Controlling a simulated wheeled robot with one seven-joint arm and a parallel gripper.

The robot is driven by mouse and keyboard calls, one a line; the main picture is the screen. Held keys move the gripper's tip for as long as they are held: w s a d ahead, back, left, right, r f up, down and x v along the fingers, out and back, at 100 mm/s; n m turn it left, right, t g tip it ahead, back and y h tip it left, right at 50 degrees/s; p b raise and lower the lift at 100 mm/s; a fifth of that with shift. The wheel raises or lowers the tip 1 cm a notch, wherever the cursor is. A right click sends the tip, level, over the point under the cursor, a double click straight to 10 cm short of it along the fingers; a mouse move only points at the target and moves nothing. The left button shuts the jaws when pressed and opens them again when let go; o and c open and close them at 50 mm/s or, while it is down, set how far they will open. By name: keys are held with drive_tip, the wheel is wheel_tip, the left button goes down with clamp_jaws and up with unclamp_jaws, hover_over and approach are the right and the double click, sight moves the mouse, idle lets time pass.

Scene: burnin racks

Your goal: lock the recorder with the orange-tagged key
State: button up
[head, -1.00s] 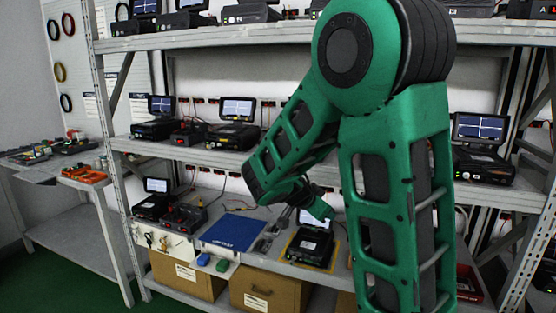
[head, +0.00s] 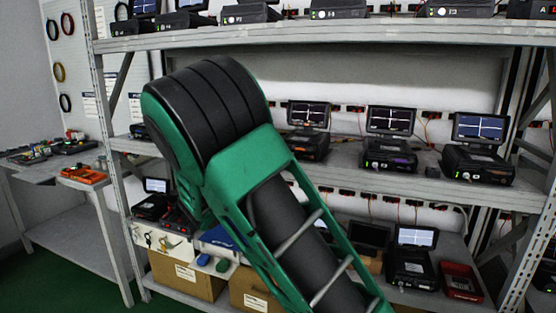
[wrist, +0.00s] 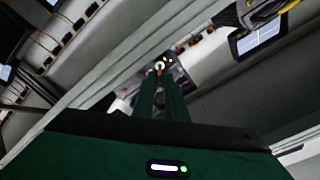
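My gripper (wrist: 160,82) shows in the wrist view as two green fingers pointing away from the palm. A small orange and pale spot (wrist: 160,70) shows at the fingertips. I cannot tell if it is the tagged key, or if the fingers grip it. Behind the tips is a dark device (wrist: 177,76) with small lights. Keys (head: 163,243) hang on a white panel (head: 178,249) at the left of the lower shelf; their tag colours are too small to read. My arm hides my gripper and the middle of the lower shelf in the head view. I cannot tell which device is the recorder.
Devices with screens (head: 480,163) line the metal rack's shelves. A black device (head: 410,264) and a red tray (head: 461,283) stand at the lower right. Cardboard boxes (head: 187,277) sit below. A side table (head: 100,176) with an orange tray stands at the left.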

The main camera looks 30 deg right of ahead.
drive_tip(key=shift+x, duration=2.55)
